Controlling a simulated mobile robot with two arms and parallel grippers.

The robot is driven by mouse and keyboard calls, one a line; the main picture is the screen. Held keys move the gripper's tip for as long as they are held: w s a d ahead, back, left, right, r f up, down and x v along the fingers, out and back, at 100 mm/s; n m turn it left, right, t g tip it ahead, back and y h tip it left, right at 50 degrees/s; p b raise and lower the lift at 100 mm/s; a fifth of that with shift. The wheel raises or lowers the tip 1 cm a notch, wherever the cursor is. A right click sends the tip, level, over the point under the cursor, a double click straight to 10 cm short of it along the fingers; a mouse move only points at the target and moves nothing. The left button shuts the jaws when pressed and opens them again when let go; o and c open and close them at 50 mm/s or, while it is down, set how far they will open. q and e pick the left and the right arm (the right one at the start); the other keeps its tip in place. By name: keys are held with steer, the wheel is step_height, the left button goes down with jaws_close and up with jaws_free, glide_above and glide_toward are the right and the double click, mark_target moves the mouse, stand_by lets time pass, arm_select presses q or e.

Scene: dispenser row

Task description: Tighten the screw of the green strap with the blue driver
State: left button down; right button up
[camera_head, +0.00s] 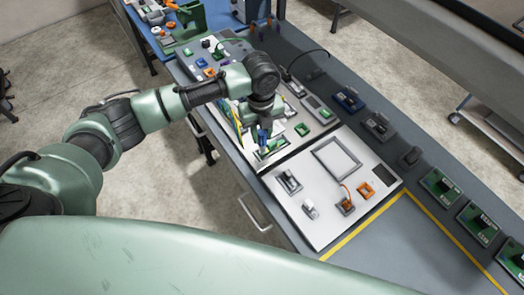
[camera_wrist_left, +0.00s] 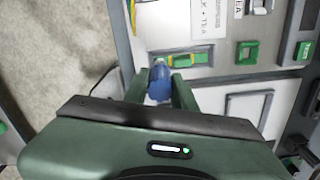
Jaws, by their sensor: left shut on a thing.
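My left gripper (camera_head: 263,134) reaches down over the white panel on the bench, with its arm coming in from the left. It is shut on the blue driver (camera_wrist_left: 160,83), which sits between the two green fingers in the left wrist view. The driver's blue body also shows below the gripper in the head view (camera_head: 263,139). The green strap (camera_wrist_left: 195,58), with a yellowish part, lies on the panel just beyond the driver. The driver's tip and the strap's screw are hidden, so I cannot tell whether they touch. My right gripper is not in view.
A nearer white panel (camera_head: 312,240) holds a grey frame (camera_head: 336,158), an orange square (camera_head: 366,190) and small fixtures. A green square block (camera_wrist_left: 247,51) is right of the strap. Several green circuit boards lie along the bench's right side. Bare bench shows inside the yellow lines.

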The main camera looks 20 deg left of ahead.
arm_select(q)
steer(key=n, duration=1.7)
steer(key=shift+s, duration=0.1)
steer(key=n, duration=0.3)
steer(key=shift+f+n, duration=0.15)
steer(key=shift+n, duration=0.6)
steer(key=shift+f+n, duration=0.15)
steer(key=shift+n, duration=0.6)
steer(key=shift+f, duration=0.1)
